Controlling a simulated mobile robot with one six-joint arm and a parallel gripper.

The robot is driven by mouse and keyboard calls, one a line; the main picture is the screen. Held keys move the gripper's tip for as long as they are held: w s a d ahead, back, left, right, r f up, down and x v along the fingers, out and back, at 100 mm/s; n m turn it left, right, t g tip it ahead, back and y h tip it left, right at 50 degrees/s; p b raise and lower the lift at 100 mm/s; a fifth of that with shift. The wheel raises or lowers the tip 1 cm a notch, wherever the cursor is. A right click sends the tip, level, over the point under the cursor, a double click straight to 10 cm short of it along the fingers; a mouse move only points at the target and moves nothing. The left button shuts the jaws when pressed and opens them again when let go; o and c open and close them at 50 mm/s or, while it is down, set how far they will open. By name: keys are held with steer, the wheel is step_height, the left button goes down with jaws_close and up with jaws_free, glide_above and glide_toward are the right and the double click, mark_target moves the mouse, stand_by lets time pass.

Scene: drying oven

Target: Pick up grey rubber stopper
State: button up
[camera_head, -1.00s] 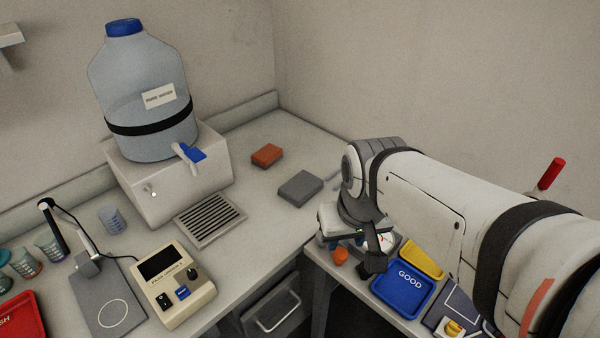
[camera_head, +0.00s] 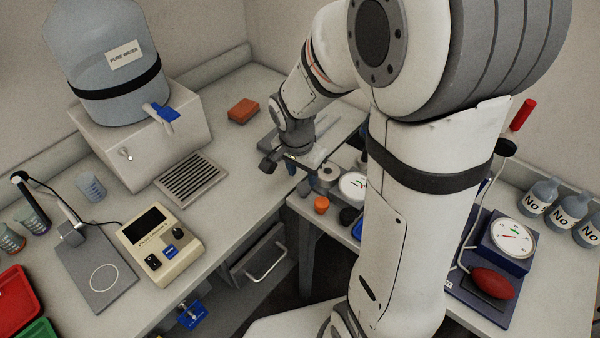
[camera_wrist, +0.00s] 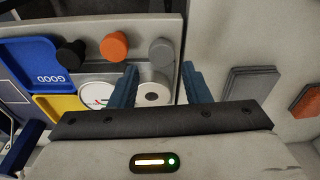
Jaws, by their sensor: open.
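The grey rubber stopper (camera_wrist: 161,52) shows in the wrist view as a round-topped grey plug beside the gap between the bench surfaces. An orange stopper (camera_wrist: 113,46) and a black stopper (camera_wrist: 70,52) stand in a row to its left. My gripper (camera_wrist: 158,78) is open, with its two blue fingers apart and nothing held. The grey stopper appears just beyond the fingertips, between their lines. In the head view my wrist hangs over the bench corner, near the orange stopper (camera_head: 321,204); the fingertips and the grey stopper are hard to make out there.
A grey roll with a hole (camera_wrist: 152,93) and a round dial (camera_wrist: 97,95) lie close to the fingers. A blue GOOD tray (camera_wrist: 40,62) and yellow tray (camera_wrist: 58,106) are left. A grey block (camera_wrist: 250,83) and an orange block (camera_head: 243,111) lie on the other bench.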

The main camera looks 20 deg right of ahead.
mark_target(304, 186)
steer(key=f, duration=0.5)
steer(key=w+f, duration=0.1)
steer(key=f, duration=0.1)
steer(key=shift+d+f+p, duration=0.15)
steer(key=shift+d+p, duration=0.15)
steer(key=shift+d, duration=0.1)
steer(key=c, duration=0.7)
step_height(304, 186, up, 10)
steer(key=shift+w+f, duration=0.1)
steer(key=shift+f, duration=0.05)
steer(key=shift+r+p, duration=1)
steer(key=shift+r, duration=0.95)
steer(key=shift+f, duration=0.1)
